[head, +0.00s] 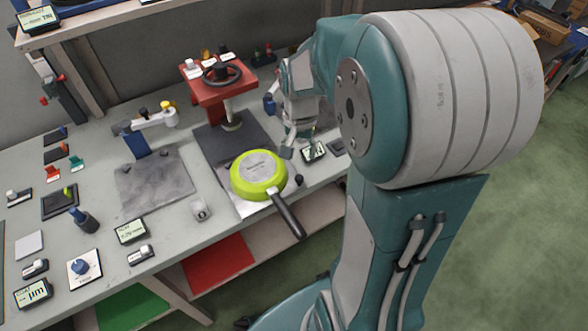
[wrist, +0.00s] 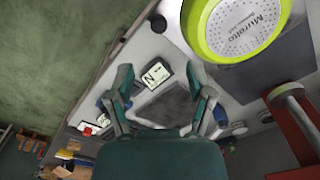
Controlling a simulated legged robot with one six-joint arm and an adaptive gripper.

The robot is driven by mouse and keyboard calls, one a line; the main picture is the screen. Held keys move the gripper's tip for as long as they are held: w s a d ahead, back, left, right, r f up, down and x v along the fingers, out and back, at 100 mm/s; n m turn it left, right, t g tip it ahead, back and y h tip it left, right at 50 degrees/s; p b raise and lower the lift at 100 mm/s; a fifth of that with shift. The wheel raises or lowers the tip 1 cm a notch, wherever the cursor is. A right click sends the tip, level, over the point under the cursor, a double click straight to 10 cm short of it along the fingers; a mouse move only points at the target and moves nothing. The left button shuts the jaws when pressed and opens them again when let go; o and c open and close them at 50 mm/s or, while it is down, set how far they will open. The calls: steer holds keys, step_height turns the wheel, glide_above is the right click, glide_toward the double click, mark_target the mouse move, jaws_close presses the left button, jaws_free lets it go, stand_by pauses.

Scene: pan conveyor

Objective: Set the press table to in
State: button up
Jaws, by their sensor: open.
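The red press (head: 215,82) with a black handwheel stands at the back of the bench; part of its red frame also shows in the wrist view (wrist: 294,130). A light plate (head: 237,203) sticks out in front of its dark base (head: 216,147). A lime-green pan (head: 254,168) lies bottom up on it, handle over the bench's front edge; it also shows in the wrist view (wrist: 236,27). A dark round knob (head: 299,180) is by the plate's front right. My gripper (head: 290,148) is open and empty, right of the pan; its spread fingers show in the wrist view (wrist: 166,88).
A small display (head: 314,152), with an N legible in the wrist view (wrist: 157,74), lies beside my gripper. A dark square pad (wrist: 165,104) is near my fingers. A grey slab (head: 154,182) and several small devices fill the left bench. Green floor (head: 500,240) is open at right.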

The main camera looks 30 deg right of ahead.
mark_target(299, 177)
step_height(299, 177, down, 10)
steer(key=shift+f, duration=0.1)
stand_by(0.4)
jaws_close()
